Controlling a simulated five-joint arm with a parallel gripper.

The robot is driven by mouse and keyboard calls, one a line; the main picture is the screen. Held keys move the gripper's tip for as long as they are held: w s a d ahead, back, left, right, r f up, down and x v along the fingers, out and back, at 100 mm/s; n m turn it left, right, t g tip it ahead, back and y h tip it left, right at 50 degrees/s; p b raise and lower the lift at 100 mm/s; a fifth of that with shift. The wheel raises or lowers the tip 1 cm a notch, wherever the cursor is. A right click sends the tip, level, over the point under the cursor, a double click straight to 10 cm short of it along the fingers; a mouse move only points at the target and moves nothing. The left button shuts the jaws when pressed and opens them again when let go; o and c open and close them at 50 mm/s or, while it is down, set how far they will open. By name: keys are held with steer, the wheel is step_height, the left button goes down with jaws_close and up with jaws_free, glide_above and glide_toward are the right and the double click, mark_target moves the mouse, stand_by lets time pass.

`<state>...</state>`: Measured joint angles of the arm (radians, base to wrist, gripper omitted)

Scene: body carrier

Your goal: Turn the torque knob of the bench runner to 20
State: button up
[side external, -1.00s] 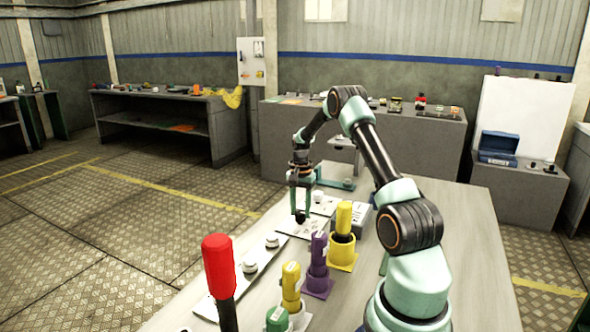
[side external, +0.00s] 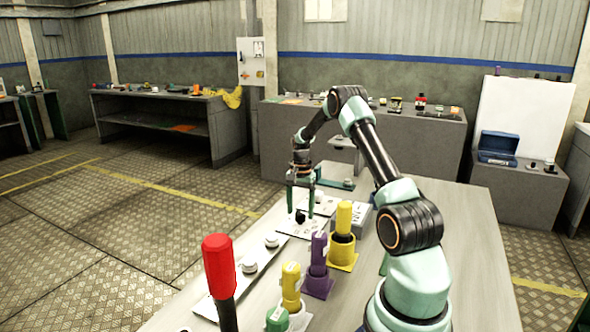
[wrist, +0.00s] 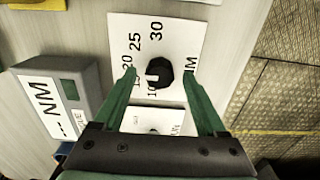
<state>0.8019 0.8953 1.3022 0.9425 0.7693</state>
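The black torque knob (wrist: 162,68) sits on a white dial plate (wrist: 183,28) in the wrist view. My gripper (wrist: 160,73) is open, one finger on each side of the knob, with gaps between. In the side view, my gripper (side external: 301,212) points down over the knob (side external: 300,217) and plate.
A grey box with an NM display (wrist: 62,88) stands left of the plate in the wrist view. A second white plate (wrist: 152,113) lies nearer my gripper's base. In the side view, yellow (side external: 343,225) and purple (side external: 318,265) tools stand in holders, and a red-handled tool (side external: 219,265) is nearer.

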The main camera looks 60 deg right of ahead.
mark_target(299, 213)
steer(key=shift+r, duration=0.1)
step_height(299, 213, up, 12)
stand_by(0.5)
steer(key=w+a+r+n+t, duration=0.1)
steer(key=a+r+n, duration=0.25)
steer(key=a, duration=0.35)
steer(key=a+r+n+t+h, duration=0.1)
steer(key=a+r+n, duration=0.1)
steer(key=a+r, duration=0.35)
steer(key=w+a+r+n+t, duration=0.1)
steer(key=a+r+n, duration=0.15)
steer(key=a, duration=0.55)
steer(key=s+a+f+n+t, duration=0.1)
steer(key=s+a+n, duration=0.3)
steer(key=a, duration=0.4)
steer(key=s+a+f+n+t+y, duration=0.1)
steer(key=s+a+n, duration=0.4)
steer(key=a, duration=0.3)
steer(key=shift+s+a+n+t, duration=0.15)
steer(key=shift+a+n+t, duration=0.15)
steer(key=shift+n, duration=0.2)
